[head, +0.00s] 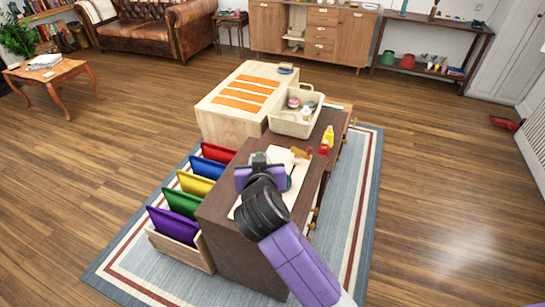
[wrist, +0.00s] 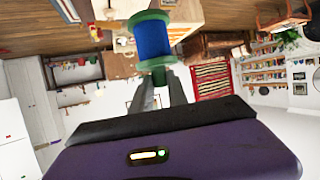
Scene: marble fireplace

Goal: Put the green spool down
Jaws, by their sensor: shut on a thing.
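The spool (wrist: 152,38) has green end discs and a blue winding around its middle. In the wrist view my gripper (wrist: 160,80) is shut on the green disc and stem at its near end, with the fingers on either side. In the head view my gripper (head: 262,160) is over the dark brown cabinet top (head: 228,183), and a bit of green shows at its tip. My own wrist hides most of the spool there. I cannot tell how high the spool is above the top.
White sheets (head: 283,158) and yellow and red bottles (head: 328,136) are near my gripper on the dark top. A cream basket (head: 293,122) with several items stands behind. A pale wooden block (head: 222,113) with orange strips is at back left. Coloured folders (head: 182,201) stand in a left rack.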

